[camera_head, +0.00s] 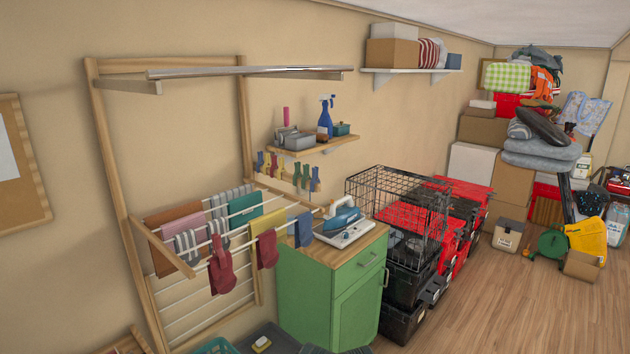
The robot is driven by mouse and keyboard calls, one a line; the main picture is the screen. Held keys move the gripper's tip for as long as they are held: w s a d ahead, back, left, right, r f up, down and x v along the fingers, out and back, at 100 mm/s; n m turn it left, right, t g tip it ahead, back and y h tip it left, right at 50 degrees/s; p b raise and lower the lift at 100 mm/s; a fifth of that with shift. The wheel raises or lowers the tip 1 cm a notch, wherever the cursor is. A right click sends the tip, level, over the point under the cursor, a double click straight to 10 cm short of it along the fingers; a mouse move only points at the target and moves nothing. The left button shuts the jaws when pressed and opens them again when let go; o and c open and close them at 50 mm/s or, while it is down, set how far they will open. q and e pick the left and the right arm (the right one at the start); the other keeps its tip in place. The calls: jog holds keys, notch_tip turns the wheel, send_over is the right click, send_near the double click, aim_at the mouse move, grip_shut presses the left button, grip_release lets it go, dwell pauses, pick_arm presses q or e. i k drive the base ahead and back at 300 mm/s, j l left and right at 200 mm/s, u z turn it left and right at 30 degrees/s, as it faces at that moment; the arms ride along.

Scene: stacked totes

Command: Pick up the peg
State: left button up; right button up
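Several small coloured clothes pegs (296,176) hang in a row on the wall below a small wooden shelf (330,146), above the drying rack. Blue, red, yellow and green ones can be made out. I cannot tell which one is the peg of the task. Neither of my grippers shows in the head view, so nothing is seen touching the pegs.
The wooden drying rack (102,140) with cloths and gloves juts out at left. A green cabinet (305,300) carries an iron (341,216). A wire cage (385,190) and stacked red and black totes (465,190) stand beyond.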

aim_at(281, 160)
jog(key=i+l+u, duration=0.1)
jog(key=i+l, duration=0.15)
jog(key=i+l+u, duration=0.1)
jog(key=l, duration=0.3)
jog(key=i+l+u, duration=0.1)
jog(key=i+l, duration=0.25)
jog(key=i+l+u, duration=0.1)
jog(key=l, duration=0.25)
jog(key=i+l+u, duration=0.1)
jog(key=i+l, duration=0.15)
jog(key=l, duration=0.15)
jog(key=i+l+u, duration=0.1)
jog(key=l, duration=0.3)
jog(key=i, duration=0.1)
